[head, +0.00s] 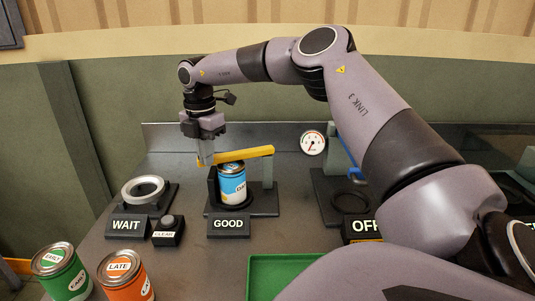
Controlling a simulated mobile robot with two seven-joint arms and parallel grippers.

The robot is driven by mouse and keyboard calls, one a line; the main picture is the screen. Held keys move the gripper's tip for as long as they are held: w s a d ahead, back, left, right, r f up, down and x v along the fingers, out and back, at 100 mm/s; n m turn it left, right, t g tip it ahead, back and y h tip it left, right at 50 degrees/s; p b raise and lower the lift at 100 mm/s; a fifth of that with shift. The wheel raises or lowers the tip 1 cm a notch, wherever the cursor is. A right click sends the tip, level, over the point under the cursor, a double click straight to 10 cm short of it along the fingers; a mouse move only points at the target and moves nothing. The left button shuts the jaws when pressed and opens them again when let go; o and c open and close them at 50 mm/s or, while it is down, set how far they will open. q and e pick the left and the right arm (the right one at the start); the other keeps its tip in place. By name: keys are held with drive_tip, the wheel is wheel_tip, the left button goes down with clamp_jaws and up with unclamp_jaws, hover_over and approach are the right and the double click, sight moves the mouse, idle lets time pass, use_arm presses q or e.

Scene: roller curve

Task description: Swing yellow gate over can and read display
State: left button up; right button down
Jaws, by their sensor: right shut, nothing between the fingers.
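The yellow gate (250,154) is a flat bar on a grey post (267,171). It reaches left from the post and passes over or just behind the top of a blue can (232,185). The can stands upright on the black stand labelled GOOD (230,223). My right gripper (206,160) points down at the bar's left end, shut and empty; I cannot tell whether it touches the bar. A round white dial with a needle (313,142) stands behind, to the right; its reading is too small to tell. My left gripper is not in view.
The WAIT stand (126,225) holds a metal ring (143,189). A CLEAR button box (168,231) sits between the stands. Green (65,271) and orange (125,275) cans stand front left. A green tray (284,262) lies in front. My right arm covers part of the right-hand stand.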

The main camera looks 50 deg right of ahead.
drive_tip(key=shift+s, duration=0.1)
wheel_tip(320, 180, up, 7)
drive_tip(key=p, duration=0.1)
drive_tip(key=shift+s+a, duration=0.3)
drive_tip(key=shift+s, duration=0.1)
idle(0.8)
drive_tip(key=shift+s, duration=0.1)
idle(0.5)
